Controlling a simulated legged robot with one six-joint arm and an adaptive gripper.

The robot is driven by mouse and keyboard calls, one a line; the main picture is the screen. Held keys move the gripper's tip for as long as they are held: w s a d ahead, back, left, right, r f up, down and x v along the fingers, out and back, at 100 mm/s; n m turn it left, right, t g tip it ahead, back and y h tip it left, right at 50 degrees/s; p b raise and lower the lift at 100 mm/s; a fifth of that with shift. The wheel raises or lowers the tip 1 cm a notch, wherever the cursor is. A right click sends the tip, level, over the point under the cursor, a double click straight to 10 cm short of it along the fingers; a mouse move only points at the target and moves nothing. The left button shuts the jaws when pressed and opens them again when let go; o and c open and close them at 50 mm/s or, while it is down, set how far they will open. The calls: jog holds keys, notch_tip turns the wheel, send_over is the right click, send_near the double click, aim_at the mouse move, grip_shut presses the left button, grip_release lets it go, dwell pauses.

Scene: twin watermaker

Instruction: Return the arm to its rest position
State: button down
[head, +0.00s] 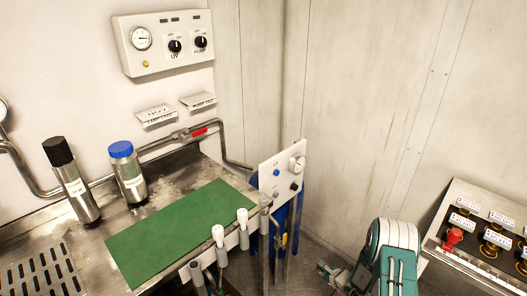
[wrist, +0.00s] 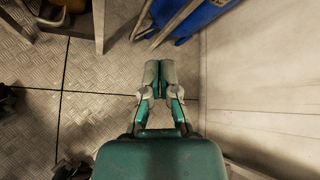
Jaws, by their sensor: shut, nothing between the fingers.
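My gripper (wrist: 160,72) shows in the wrist view with its two grey-tipped fingers together, shut and empty. It points over the metal floor (wrist: 95,105), with nothing touching the fingertips. In the head view my teal and white arm is folded at the bottom right, between the bench and the control panel. The fingertips are hard to make out there.
A steel bench with a green mat (head: 181,232) stands left, holding a black-capped cylinder (head: 72,182) and a blue-capped bottle (head: 128,174). A panel with a red knob (head: 453,237) stands right. Blue vessels (wrist: 200,18) lie ahead; a pale wall (wrist: 265,90) is close on the right.

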jog(key=s+a+r+n+g+y, duration=0.1)
jog(key=a+r+n, duration=0.25)
jog(key=r, duration=0.65)
jog(key=s+a+r+n+g+y, duration=0.1)
jog(key=a+r+n+g, duration=0.2)
jog(key=r, duration=0.6)
jog(key=s+a+r+n+y, duration=0.1)
jog(key=a+r+n, duration=0.25)
jog(key=r, duration=0.65)
jog(key=s+a+r+n+g+h, duration=0.25)
jog(key=s+r+n, duration=0.65)
jog(key=s+r, duration=0.7)
jog(key=s+d+r+n+t+h, duration=0.1)
jog(key=s+d+r+n+h, duration=0.1)
jog(key=s, duration=0.5)
jog(key=s+d+r+n+t+h, duration=0.1)
jog(key=s+d+h, duration=0.3)
jog(key=s, duration=0.4)
jog(key=shift+s+d+r+n, duration=0.2)
jog(key=shift+s+r+n, duration=0.05)
jog(key=shift+r+n, duration=0.4)
jog(key=shift+t+h, duration=0.25)
